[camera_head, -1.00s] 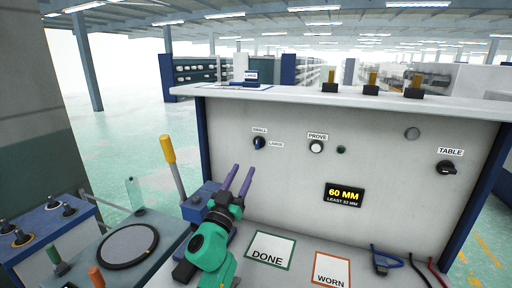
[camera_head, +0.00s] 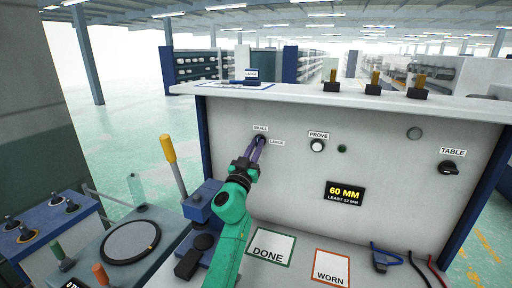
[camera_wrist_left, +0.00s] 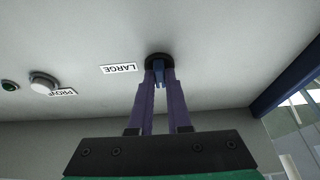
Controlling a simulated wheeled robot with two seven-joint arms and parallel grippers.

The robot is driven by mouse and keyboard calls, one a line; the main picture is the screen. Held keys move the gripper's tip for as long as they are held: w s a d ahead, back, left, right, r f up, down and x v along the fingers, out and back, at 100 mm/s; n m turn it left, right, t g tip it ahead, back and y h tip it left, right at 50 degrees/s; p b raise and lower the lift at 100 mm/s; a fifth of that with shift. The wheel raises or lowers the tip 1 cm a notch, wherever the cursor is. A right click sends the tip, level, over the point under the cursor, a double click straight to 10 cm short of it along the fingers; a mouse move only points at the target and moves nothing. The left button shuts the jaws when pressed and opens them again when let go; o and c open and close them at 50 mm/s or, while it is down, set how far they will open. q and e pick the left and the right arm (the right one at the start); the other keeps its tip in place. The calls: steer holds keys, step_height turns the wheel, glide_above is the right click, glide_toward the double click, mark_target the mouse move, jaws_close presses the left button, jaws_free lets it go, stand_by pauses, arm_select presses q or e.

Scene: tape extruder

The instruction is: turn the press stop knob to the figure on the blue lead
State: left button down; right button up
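A dark knob with a blue handle (camera_wrist_left: 158,72) is on the upright panel by the SMALL and LARGE labels; in the head view my fingers mostly hide it. My left gripper (camera_head: 258,142) reaches up to it. In the wrist view the two purple fingers (camera_wrist_left: 158,90) lie on either side of the blue handle, which fills the gap at their tips. A black TABLE knob (camera_head: 449,168) sits at the panel's right. The blue lead (camera_head: 386,254) lies on the bench at lower right; no figure on it is readable. My right gripper is out of view.
A white PROVE button (camera_head: 317,146) and a dark green lamp (camera_head: 342,149) sit right of the knob. The display (camera_head: 345,194) reads 60 MM, LEAST 52 MM. DONE (camera_head: 270,247) and WORN (camera_head: 331,267) areas mark the bench. A yellow-topped lever (camera_head: 168,150) stands at left.

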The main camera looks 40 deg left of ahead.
arm_select(q)
steer(key=shift+m, duration=0.4)
steer(key=m+h+p, duration=0.1)
steer(key=m+h, duration=0.2)
steer(key=m, duration=0.2)
steer(key=shift+a+r+t+p, duration=0.1)
steer(key=shift+t+p, duration=0.2)
steer(key=shift+p, duration=0.1)
steer(key=m+h+p, duration=0.1)
steer(key=m, duration=0.2)
steer(key=m+h+p, duration=0.1)
steer(key=m+h, duration=0.1)
steer(key=m, duration=0.2)
steer(key=shift+a+r+g+p, duration=0.1)
steer(key=shift+g+p, duration=0.3)
steer(key=m+g+h+p, duration=0.1)
steer(key=m, duration=0.2)
steer(key=m+h+p, duration=0.1)
steer(key=m+p, duration=0.1)
steer(key=m, duration=0.1)
steer(key=shift+s+r+g, duration=0.1)
steer(key=shift+g, duration=0.3)
steer(key=shift+m+g+p, duration=0.6)
steer(key=shift+m+p, duration=0.55)
steer(key=shift+m, duration=0.55)
steer(key=shift+f, duration=0.2)
steer(key=c, duration=0.9)
jaws_free()
steer(key=shift+r, duration=0.15)
steer(key=shift+o, duration=0.2)
